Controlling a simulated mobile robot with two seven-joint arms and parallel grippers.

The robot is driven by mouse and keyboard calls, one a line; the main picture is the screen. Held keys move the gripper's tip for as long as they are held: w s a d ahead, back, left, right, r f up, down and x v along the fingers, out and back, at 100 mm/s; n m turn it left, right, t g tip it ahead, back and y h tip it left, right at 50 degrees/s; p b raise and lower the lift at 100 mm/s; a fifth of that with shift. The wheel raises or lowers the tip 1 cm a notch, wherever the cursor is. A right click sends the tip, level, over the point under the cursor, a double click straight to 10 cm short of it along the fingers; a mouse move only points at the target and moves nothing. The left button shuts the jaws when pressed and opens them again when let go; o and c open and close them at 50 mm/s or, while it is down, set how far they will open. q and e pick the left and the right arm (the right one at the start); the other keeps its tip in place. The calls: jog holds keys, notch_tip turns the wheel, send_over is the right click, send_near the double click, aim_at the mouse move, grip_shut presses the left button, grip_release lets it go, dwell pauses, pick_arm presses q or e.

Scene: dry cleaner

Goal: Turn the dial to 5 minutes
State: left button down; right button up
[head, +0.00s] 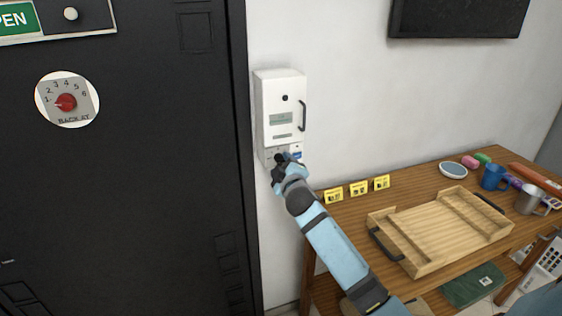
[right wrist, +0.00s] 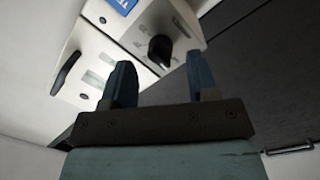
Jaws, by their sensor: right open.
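A white wall box (head: 280,105) hangs beside the dark door, with a black handle and small display panels. In the right wrist view its lower part carries a black dial knob (right wrist: 160,48) with printed marks around it, too small to read. In the head view my right gripper (head: 283,162) is at the box's lower end and hides the knob. My right gripper (right wrist: 160,66) is open and empty in the wrist view. The knob shows between its two blue fingers; I cannot tell whether they touch it. My left gripper is not in view.
A round "BACK AT" sign (head: 67,100) with a red pointer is on the dark door (head: 130,200). A wooden table (head: 345,220) at right holds a wooden tray (head: 440,262), yellow cards (head: 358,189), a blue mug (head: 493,178) and a metal mug (head: 529,200).

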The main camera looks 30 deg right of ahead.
aim_at(280, 159)
jog(key=shift+x, duration=1.1)
jog(key=c, duration=0.9)
jog(key=shift+c, duration=0.2)
jog(key=m+p, duration=0.1)
jog(key=m, duration=0.2)
jog(key=shift+r+m+p, duration=0.1)
jog(key=shift+m+p, duration=0.2)
jog(key=shift+m, duration=0.1)
jog(key=m+p, duration=0.2)
jog(key=m, duration=0.2)
jog(key=shift+g+y, duration=0.3)
jog(key=shift+y, duration=0.1)
jog(key=shift+m, duration=0.4)
